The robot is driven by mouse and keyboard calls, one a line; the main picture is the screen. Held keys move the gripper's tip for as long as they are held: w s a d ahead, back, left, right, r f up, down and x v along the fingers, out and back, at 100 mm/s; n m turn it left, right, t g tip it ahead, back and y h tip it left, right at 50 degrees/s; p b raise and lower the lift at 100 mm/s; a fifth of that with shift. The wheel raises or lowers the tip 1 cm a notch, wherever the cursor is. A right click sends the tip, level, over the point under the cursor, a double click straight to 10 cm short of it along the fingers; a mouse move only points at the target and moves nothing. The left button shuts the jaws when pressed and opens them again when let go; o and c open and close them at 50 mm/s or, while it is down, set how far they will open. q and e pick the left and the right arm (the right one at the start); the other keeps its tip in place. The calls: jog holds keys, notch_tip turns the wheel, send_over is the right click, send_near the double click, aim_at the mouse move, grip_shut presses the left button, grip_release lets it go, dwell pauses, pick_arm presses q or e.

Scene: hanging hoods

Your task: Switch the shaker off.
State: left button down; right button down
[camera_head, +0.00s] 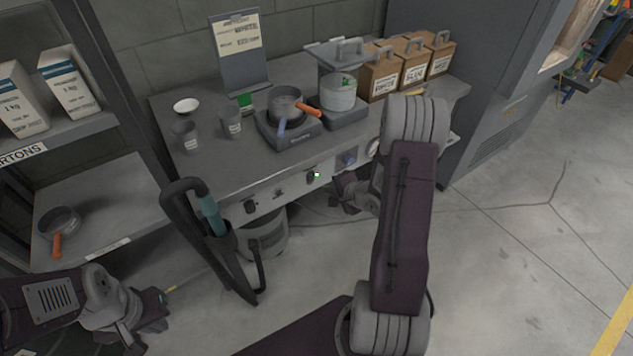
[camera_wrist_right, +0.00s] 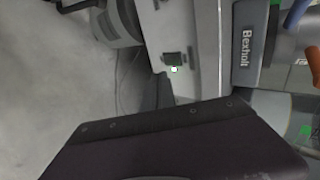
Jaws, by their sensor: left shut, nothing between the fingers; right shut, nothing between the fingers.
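The front panel (camera_head: 290,190) of the grey bench carries several controls. A black switch (camera_head: 311,177) with a lit green lamp (camera_head: 317,175) is on it, and it also shows in the right wrist view (camera_wrist_right: 173,57). A blue knob (camera_head: 347,159) is to its right. Two machines stand above: one base (camera_head: 290,139) bears a pan, the other (camera_head: 343,118) a clear vessel. I cannot tell which is the shaker. My right gripper (camera_head: 351,194) is shut and empty below the panel, partly hidden by my arm. My left gripper (camera_head: 155,305) is shut and empty, low at the left.
A shelf (camera_head: 105,205) with a pan (camera_head: 60,222) is at the left. Cartons (camera_head: 412,65) and cups (camera_head: 230,122) stand on the bench. The floor (camera_head: 520,230) at the right is clear.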

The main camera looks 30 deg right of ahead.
aim_at(311, 177)
jog(key=w+f, duration=0.1)
jog(key=w, duration=0.1)
jog(key=w+f+b, duration=0.1)
jog(key=w, duration=0.1)
jog(key=w+f, duration=0.1)
jog(key=w, duration=0.2)
jog(key=shift+a, duration=0.3)
jog(key=shift+w+r, duration=0.2)
jog(key=shift+w, duration=0.3)
jog(key=p, duration=0.1)
jog(key=r+p, duration=0.1)
jog(key=p, duration=0.1)
jog(key=shift+w+r+g, duration=0.2)
jog(key=shift+w+g, duration=0.05)
jog(key=shift+g, duration=0.05)
jog(key=shift+f+b, duration=0.55)
jog(key=shift+f, duration=0.1)
jog(key=shift+r+p, duration=0.9)
jog(key=shift+p, duration=0.3)
